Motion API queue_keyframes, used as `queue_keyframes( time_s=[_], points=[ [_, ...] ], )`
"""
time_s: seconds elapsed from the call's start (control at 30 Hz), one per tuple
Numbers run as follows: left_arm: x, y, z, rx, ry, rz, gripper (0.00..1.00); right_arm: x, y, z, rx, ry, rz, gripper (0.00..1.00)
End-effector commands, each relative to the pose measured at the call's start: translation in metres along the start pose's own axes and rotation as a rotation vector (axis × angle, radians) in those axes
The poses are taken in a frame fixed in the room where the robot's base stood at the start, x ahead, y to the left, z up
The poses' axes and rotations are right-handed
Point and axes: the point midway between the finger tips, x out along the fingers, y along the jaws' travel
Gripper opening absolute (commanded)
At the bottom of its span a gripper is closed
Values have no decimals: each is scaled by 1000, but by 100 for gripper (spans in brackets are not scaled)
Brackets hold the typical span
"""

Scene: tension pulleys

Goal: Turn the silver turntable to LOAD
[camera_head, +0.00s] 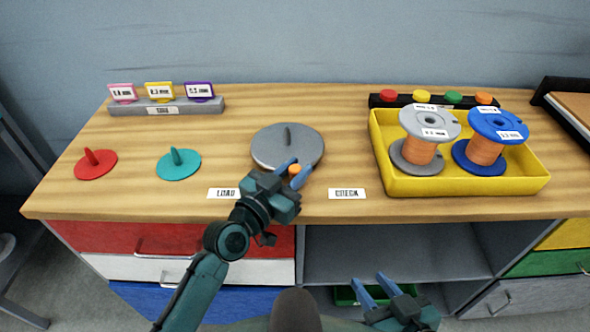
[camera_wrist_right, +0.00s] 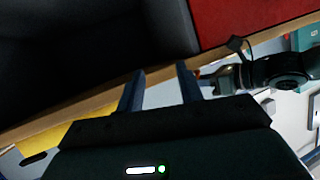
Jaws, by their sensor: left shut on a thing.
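The silver turntable (camera_head: 270,145) is a round grey disc with an upright dark grey fin at its middle, lying on the wooden bench. An orange knob (camera_head: 295,169) is at its front edge. My left gripper (camera_head: 291,170) is shut on the orange knob, with its blue fingers on either side. The white LOAD label (camera_head: 223,193) lies at the front left of the turntable, and the CHECK label (camera_head: 347,193) at the front right. My right gripper (camera_head: 373,289) is open and empty below the bench's front edge; its fingers also show apart in the right wrist view (camera_wrist_right: 160,90).
Red (camera_head: 96,168) and teal (camera_head: 178,167) discs with fins lie to the left. A yellow tray (camera_head: 465,185) with two wire spools stands right. A grey label rack (camera_head: 165,107) and a black bar with coloured buttons (camera_head: 421,97) stand behind. Drawers are under the bench.

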Motion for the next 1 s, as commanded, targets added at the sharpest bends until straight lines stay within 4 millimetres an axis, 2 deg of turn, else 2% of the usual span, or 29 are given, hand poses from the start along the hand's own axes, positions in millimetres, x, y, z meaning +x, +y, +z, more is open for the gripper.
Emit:
queue_keyframes(
  time_s=[0.3,0.43,0.9,0.93,1.0],
  points=[
    [-2,-6,4,8,7,42,0,5,3,10,-13,20,4,36],
    [-6,-11,4,9,9,94,0,-6,6,6,-36,66,11,36],
    [-10,-13,-1,1,2,136,0,-11,7,-1,-52,98,19,36],
    [-10,-12,-1,1,2,136,25,-11,8,-1,-52,98,19,36],
    [-10,-12,-1,1,2,136,30,-11,8,-1,-52,98,19,36]
  ],
)
